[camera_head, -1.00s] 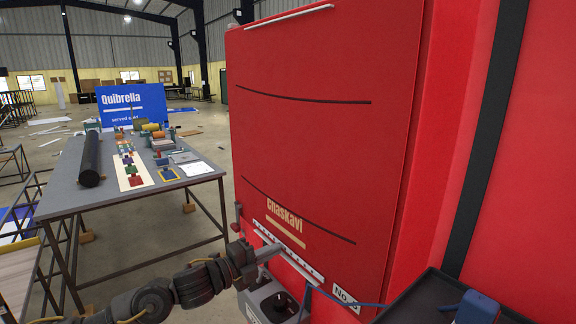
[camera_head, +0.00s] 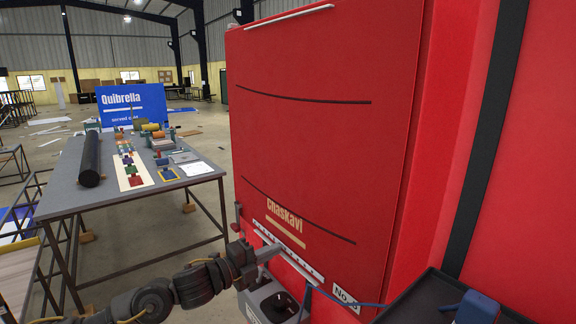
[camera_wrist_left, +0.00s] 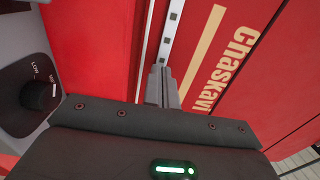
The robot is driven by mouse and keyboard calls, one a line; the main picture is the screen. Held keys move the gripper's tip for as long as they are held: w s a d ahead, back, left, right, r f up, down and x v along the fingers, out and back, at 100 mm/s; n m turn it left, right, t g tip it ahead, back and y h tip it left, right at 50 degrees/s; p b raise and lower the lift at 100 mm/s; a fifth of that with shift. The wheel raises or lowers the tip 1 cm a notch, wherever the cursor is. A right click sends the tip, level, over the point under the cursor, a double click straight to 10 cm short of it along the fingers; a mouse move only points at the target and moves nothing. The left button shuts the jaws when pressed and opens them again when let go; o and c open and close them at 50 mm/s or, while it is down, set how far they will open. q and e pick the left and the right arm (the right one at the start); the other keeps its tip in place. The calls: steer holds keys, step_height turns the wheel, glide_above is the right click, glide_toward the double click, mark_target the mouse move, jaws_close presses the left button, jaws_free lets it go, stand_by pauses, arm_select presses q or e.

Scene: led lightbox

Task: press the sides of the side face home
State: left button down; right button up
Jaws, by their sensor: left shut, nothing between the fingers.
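The side face (camera_head: 310,130) is a tall red fabric panel on a red box, lettered "Chaskavi" near its bottom. Two dark curved lines cross it, and a white strip lies along its top edge. My left gripper (camera_head: 272,252) is shut and empty, its fingertips at the white dotted strip (camera_head: 290,255) below the lettering. In the left wrist view its closed fingers (camera_wrist_left: 162,85) point at that strip, beside the red fabric (camera_wrist_left: 225,65). I cannot tell whether they touch it. My right gripper is not in view.
A grey unit with a black knob (camera_head: 279,306) sits just below the left gripper; the knob also shows in the left wrist view (camera_wrist_left: 40,95). A dark tray (camera_head: 425,300) holds a blue object (camera_head: 477,308). A grey table (camera_head: 120,205) with several parts stands at left.

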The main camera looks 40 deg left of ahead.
arm_select(q)
steer(key=shift+w, duration=0.1)
stand_by(0.4)
steer(key=shift+w+d, duration=0.15)
steer(key=shift+w, duration=0.3)
stand_by(0.6)
stand_by(0.6)
steer(key=shift+s+f, duration=0.1)
steer(key=shift+s, duration=0.35)
steer(key=shift+v, duration=0.95)
steer(key=shift+w, duration=0.1)
